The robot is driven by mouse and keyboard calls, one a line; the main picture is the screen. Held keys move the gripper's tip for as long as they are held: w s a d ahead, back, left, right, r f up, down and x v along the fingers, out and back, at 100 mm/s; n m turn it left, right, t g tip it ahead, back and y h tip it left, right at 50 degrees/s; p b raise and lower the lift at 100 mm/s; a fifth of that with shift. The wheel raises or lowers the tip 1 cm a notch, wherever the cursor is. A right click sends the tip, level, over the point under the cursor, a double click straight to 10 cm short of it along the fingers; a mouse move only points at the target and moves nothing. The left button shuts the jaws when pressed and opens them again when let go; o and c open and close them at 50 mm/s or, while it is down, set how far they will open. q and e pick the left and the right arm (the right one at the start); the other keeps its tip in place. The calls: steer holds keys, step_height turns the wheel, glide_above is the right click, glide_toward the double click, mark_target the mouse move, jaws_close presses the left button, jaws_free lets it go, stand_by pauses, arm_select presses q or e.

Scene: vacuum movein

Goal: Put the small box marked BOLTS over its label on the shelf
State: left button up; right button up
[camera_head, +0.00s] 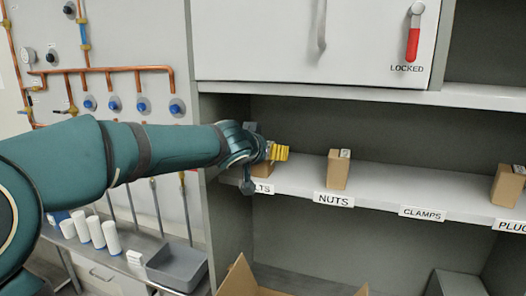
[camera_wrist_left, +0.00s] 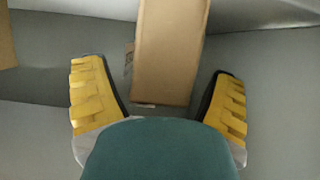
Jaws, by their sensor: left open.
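The small cardboard box (camera_head: 262,171) is at the left end of the shelf, mostly hidden behind my left gripper (camera_head: 272,152). It is just behind its label (camera_head: 264,188), of which only the letters "LTS" show. In the left wrist view the brown box (camera_wrist_left: 168,50) is between the open yellow fingers of my left gripper (camera_wrist_left: 160,88), with gaps on both sides. It looks tilted there, and its marking cannot be read. My right gripper is not in view.
Boxes stand behind the NUTS label (camera_head: 333,199) and near the PLUGS label (camera_head: 510,226). The shelf behind the CLAMPS label (camera_head: 422,214) is bare. A locked cabinet door (camera_head: 270,40) is above. An open carton (camera_head: 240,280) is below.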

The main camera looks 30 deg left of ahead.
arm_select(q)
steer(key=v, duration=1.1)
steer(key=shift+s+p, duration=0.2)
steer(key=shift+p, duration=0.15)
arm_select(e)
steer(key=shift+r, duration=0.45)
